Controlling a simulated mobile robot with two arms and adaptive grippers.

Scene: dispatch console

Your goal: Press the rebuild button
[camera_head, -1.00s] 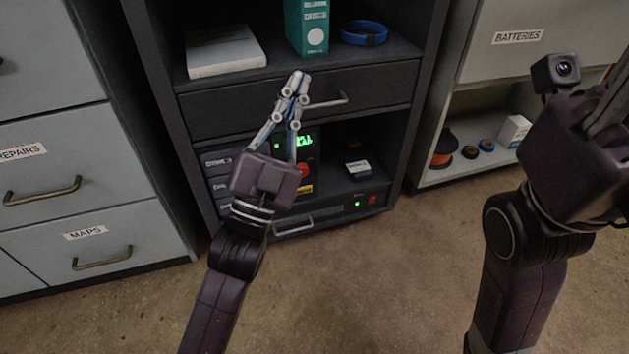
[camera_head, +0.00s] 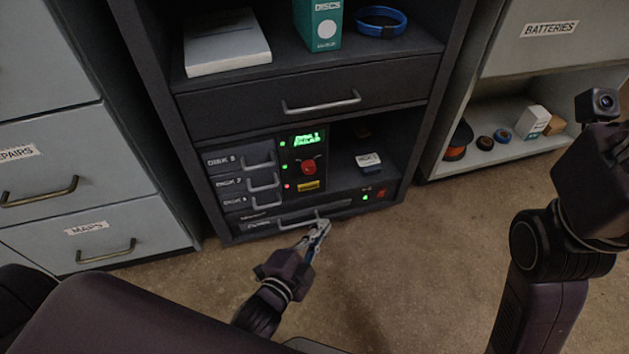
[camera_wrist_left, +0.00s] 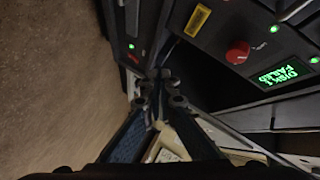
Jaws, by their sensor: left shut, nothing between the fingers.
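The disk unit (camera_head: 240,200) stands in the lower bay of the dark cabinet. Its panel has a lit green display (camera_head: 307,138), a round red control (camera_head: 309,167) and a yellow label (camera_head: 308,187) below it. In the left wrist view the display (camera_wrist_left: 285,73) reads "DISK 1 FAILED" and the red control (camera_wrist_left: 238,52) shows near the top. I cannot read which control is marked rebuild. My left gripper (camera_head: 323,225) is shut and empty, low in front of the unit's bottom drawer handle; its fingertips (camera_wrist_left: 158,75) also show in the left wrist view. My right gripper's fingers are not clear at the right edge.
Disk drawers with handles (camera_head: 262,182) line the unit's left side. A small red switch (camera_head: 381,192) sits at its lower right beside a green light. A small white-labelled box (camera_head: 369,162) lies in the bay. A closed drawer (camera_head: 320,103) is above. Floor in front is clear.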

